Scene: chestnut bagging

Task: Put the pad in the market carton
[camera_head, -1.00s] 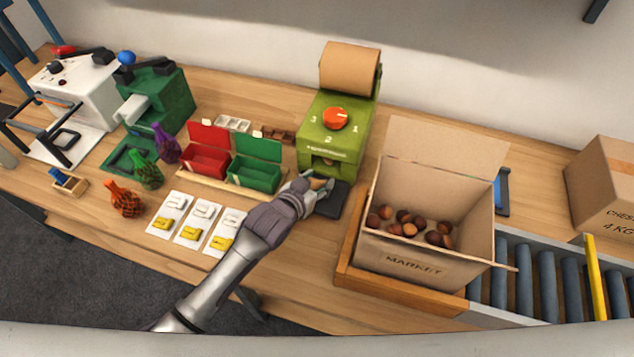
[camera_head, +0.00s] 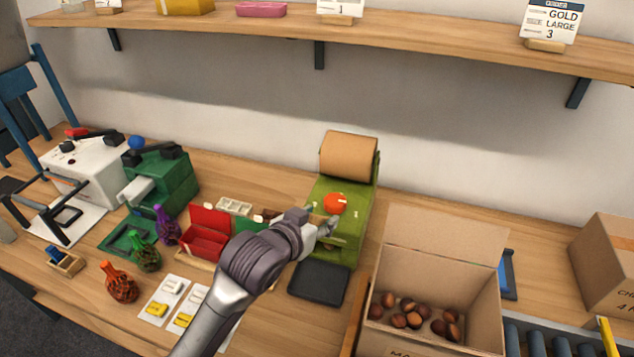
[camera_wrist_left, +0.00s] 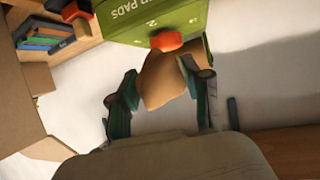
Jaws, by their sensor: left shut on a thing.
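My left gripper (camera_head: 328,228) is in front of the green pad dispenser (camera_head: 352,243), raised above the dark slab at its foot. In the left wrist view its fingers (camera_wrist_left: 160,100) are shut on a brown paper pad (camera_wrist_left: 165,82). The pad is hard to make out in the head view. The market carton (camera_head: 435,268) stands open to the right of the gripper, with several chestnuts (camera_head: 412,320) inside. Its front is cut off by the lower picture edge. My right gripper is out of view.
A dark flat slab (camera_head: 319,283) lies before the dispenser. A brown paper roll (camera_head: 349,155) tops it. A red bin (camera_head: 205,240) and net bags (camera_head: 121,283) are at the left. Rollers (camera_head: 562,345) and another carton (camera_head: 605,258) are at the right. A shelf (camera_head: 400,38) runs above.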

